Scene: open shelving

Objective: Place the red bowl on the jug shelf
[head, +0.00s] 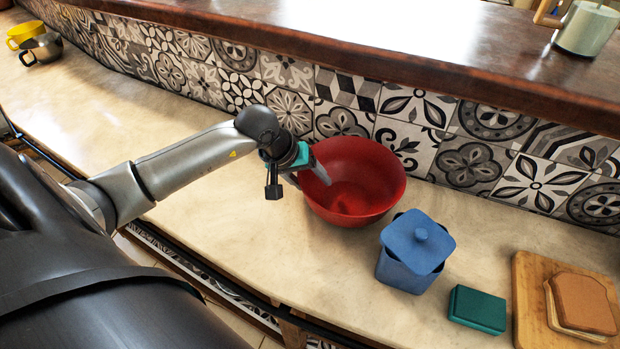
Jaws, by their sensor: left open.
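The red bowl (365,180) stands upright on the pale counter, close to the patterned tile wall. My left gripper (318,174) is at the bowl's left rim, with a finger over or just inside it. The gripper is open; whether it touches the rim I cannot tell. The jug shelf seems to be the brown raised ledge (400,55) above the tiles, where a pale green jug (588,28) stands at the top right. My right gripper is not in view.
A blue lidded canister (410,262) stands just right of the bowl. Beyond it are a green box (477,309) and a wooden board (530,300) with bread slices (584,304). Yellow (24,33) and metal (42,48) cups stand far left. The ledge's middle is clear.

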